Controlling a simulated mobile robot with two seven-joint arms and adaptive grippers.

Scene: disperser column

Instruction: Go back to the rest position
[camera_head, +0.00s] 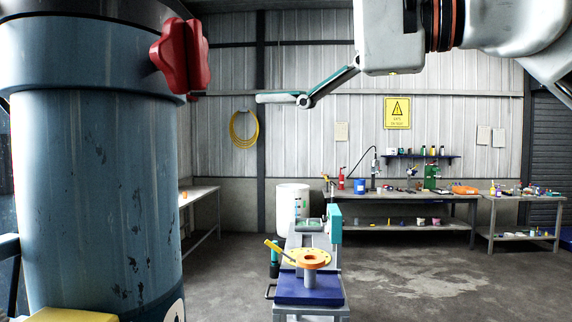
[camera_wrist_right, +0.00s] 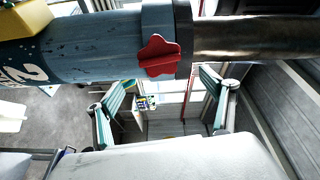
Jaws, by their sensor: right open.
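The disperser column (camera_head: 97,190) is a large, scuffed blue-grey cylinder on the left of the head view, with a red star-shaped knob (camera_head: 180,55) on its upper right. In the right wrist view the column (camera_wrist_right: 90,48) lies across the top, its red knob (camera_wrist_right: 160,56) facing the camera. My right arm comes in from the upper right of the head view. Its gripper (camera_head: 265,98) points left toward the column, right of and below the knob, with a visible gap. The right wrist view shows the gripper (camera_wrist_right: 166,85) with both teal-and-white fingers wide apart and nothing between them. My left gripper is in neither view.
A workbench (camera_head: 400,197) with tools lines the back wall, and a smaller table (camera_head: 520,199) stands at right. A white drum (camera_head: 292,205) is behind the cart. The right floor is clear.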

